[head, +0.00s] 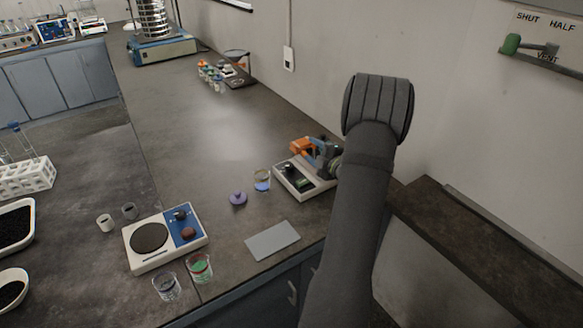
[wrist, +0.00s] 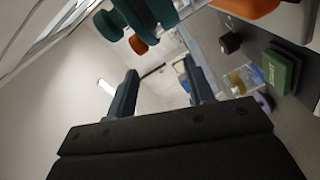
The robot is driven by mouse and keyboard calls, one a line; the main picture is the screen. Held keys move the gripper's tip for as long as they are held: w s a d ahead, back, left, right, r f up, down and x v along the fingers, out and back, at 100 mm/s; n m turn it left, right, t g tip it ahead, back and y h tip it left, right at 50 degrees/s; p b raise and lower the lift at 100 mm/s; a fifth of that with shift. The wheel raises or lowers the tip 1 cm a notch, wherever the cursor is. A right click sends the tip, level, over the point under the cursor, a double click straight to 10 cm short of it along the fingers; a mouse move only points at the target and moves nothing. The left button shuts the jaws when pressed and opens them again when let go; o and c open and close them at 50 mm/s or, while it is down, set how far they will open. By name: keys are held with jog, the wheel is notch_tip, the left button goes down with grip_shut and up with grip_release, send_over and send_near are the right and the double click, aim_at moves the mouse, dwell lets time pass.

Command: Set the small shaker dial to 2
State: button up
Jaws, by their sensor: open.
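A small white-based device (head: 305,190) with orange and blue parts on top stands on the bench against my arm. In the wrist view a black knob (wrist: 230,43) and a green block (wrist: 282,72) show on it at the upper right; I cannot read any marks by the knob. My gripper (wrist: 160,72) is open and empty, its two blue fingers apart, with the knob off to one side. In the head view my arm hides part of the device and gripper. A second white device (head: 165,238) has a round dark plate and a blue panel with knobs.
A clear beaker with blue liquid (head: 262,180), a purple object (head: 238,198) and a grey plate (head: 272,240) lie near the device. Two beakers (head: 199,267) (head: 166,286) stand in front. A sieve stack (head: 153,18) on a blue base is at the back. The bench middle is clear.

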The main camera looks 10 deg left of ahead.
jog(key=s+d+f+m+g+h, duration=0.1)
jog(key=s+d+m+g+h, duration=0.2)
jog(key=s+m, duration=0.85)
jog(key=m+t, duration=0.1)
jog(key=m, duration=0.3)
send_near(290, 166)
jog(key=shift+n, duration=0.25)
jog(key=x, duration=0.8)
jog(key=shift+w+a+f, duration=0.2)
jog(key=shift+a, duration=0.05)
jog(key=c, duration=1)
